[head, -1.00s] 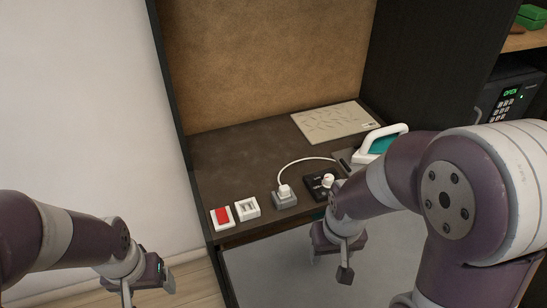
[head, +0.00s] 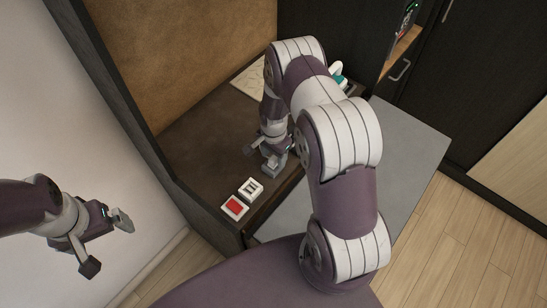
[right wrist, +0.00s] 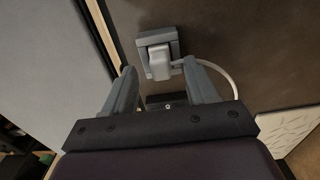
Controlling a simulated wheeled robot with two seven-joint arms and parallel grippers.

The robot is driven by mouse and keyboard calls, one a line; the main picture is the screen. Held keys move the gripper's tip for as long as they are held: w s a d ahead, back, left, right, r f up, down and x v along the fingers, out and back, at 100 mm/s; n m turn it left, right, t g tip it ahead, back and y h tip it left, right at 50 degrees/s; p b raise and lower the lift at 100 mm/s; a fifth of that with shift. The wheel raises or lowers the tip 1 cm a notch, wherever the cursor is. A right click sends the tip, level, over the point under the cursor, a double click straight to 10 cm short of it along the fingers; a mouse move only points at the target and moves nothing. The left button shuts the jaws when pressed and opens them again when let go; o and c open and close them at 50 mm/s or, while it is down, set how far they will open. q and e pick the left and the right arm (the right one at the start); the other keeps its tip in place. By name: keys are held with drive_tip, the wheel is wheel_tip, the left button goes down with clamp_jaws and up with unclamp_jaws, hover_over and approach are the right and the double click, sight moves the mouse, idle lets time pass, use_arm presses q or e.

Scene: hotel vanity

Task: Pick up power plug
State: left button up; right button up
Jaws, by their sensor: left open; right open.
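The white power plug (right wrist: 159,67) sits in a square grey socket block (right wrist: 157,41) in the right wrist view. A white cable (right wrist: 222,72) curves from it to the right. My right gripper (right wrist: 159,72) is open, its fingers on either side of the plug's near end; I cannot tell whether they touch it. In the head view my right gripper (head: 261,158) is over the vanity top, and the plug is hidden there by my gripper and arm. My left gripper (head: 106,243) is open and empty at the left, off the vanity.
A red switch (head: 234,207) and a white switch block (head: 251,188) sit near the vanity's front edge, left of my right gripper. A pale patterned board (head: 248,79) lies at the back. A teal and white item (head: 338,75) shows partly behind my right arm.

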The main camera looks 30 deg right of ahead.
wheel_tip(320, 180, down, 2)
drive_tip(key=shift+a+f, duration=0.1)
use_arm(q)
drive_tip(key=shift+r, duration=0.4)
use_arm(e)
drive_tip(key=c, duration=0.3)
clamp_jaws()
use_arm(q)
drive_tip(key=shift+a, duration=0.1)
